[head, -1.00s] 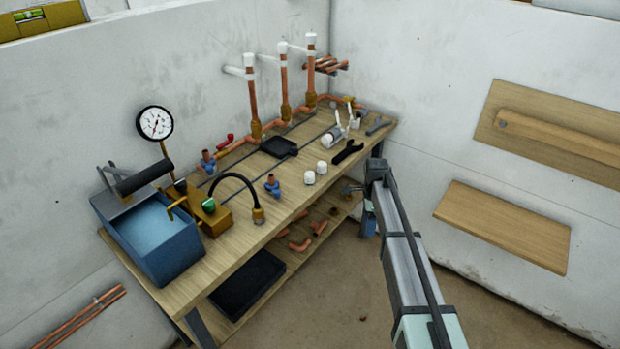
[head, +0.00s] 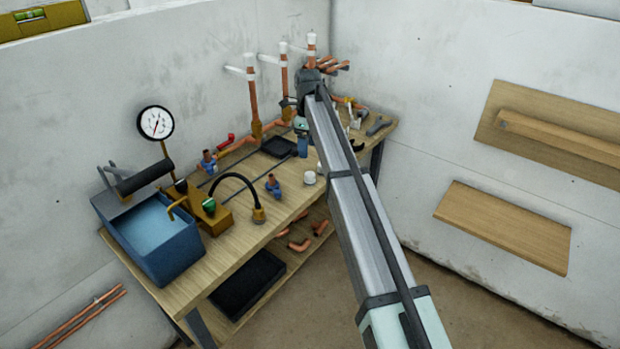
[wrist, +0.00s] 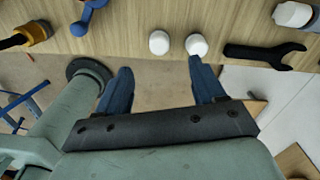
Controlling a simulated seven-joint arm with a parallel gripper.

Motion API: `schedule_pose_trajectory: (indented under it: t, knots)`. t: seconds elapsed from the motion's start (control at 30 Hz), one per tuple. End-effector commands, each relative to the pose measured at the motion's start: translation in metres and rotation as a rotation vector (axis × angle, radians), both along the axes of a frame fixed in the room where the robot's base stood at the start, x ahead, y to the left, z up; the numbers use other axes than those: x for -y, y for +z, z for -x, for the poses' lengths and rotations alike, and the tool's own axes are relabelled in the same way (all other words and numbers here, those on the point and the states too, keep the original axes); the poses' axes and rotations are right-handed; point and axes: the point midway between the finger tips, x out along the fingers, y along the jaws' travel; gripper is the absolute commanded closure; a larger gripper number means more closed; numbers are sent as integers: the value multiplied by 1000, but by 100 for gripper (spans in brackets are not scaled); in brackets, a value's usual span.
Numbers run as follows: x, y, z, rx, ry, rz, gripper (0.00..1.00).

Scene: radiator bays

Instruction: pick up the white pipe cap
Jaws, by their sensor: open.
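Two white pipe caps stand on the bench near its front edge. The wrist view shows a left cap (wrist: 159,42) and a right cap (wrist: 196,44), a small gap apart. In the head view one white cap (head: 310,178) is in clear sight, and my arm mostly hides the other. My gripper (head: 303,148) points down over the bench, open and empty. In the wrist view its blue fingers (wrist: 160,68) are spread below the caps in the picture. The right fingertip appears close to the right cap; I cannot tell whether they touch.
A black wrench (wrist: 262,53) lies right of the caps. A blue valve (head: 272,186) and a black hose (head: 236,180) stand to the left. Copper risers (head: 254,100) rise at the back near my arm. A black tray (head: 278,147) lies beside the gripper.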

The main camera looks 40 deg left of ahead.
Motion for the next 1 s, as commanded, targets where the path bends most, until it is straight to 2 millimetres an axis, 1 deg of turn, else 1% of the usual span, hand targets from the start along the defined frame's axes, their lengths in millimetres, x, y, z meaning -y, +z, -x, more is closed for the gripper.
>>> schedule_pose_trajectory:
  t: [0.03,0.3,0.4,0.67,0.9,1.0]
  knots:
    - [1,-9,1,-1,0,1,31]
    - [1,-55,1,-2,1,1,31]
    - [1,-65,0,-1,1,0,31]
    - [2,-79,1,-1,1,1,31]
    - [5,-110,2,-2,1,1,31]
    - [4,-118,2,-1,1,1,31]
